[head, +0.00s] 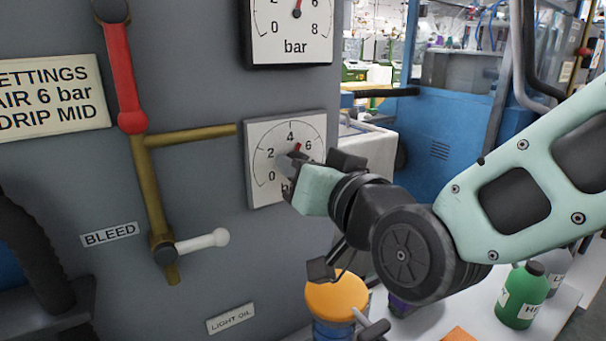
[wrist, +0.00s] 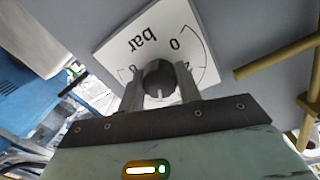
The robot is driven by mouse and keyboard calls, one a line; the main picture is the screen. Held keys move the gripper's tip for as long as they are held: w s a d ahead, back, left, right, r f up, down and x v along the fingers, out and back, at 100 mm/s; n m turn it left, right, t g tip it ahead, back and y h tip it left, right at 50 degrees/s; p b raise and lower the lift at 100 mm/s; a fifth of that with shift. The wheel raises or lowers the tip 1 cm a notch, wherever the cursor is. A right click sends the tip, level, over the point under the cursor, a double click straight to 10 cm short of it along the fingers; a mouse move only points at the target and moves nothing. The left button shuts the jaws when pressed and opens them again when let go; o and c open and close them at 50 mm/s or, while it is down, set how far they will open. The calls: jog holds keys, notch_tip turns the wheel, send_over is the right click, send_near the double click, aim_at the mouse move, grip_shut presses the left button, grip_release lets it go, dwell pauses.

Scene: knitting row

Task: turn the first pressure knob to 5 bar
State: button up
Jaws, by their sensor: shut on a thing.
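The lower pressure dial (head: 255,193) is a white square plate marked 0 to 8 bar on the grey panel. My gripper (head: 288,163) reaches it from the right and covers its centre and lower right. In the wrist view the two fingers close on both sides of a dark round knob (wrist: 158,78) in front of the dial plate (wrist: 117,52). A red pointer shows between the 4 and the 6, near 5. A second dial (head: 262,42) sits above, cut by the top edge, with its red pointer between 4 and 6. Which is first is not marked.
Left of the dial are a brass pipe (head: 190,136), a red lever (head: 123,80) and a white lever (head: 203,241). Below stand an orange-topped container (head: 337,297) and a green bottle (head: 522,297) on a white surface. A blue machine (head: 430,135) is behind my arm.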

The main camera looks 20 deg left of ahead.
dwell(0.5)
jog(key=o, duration=1)
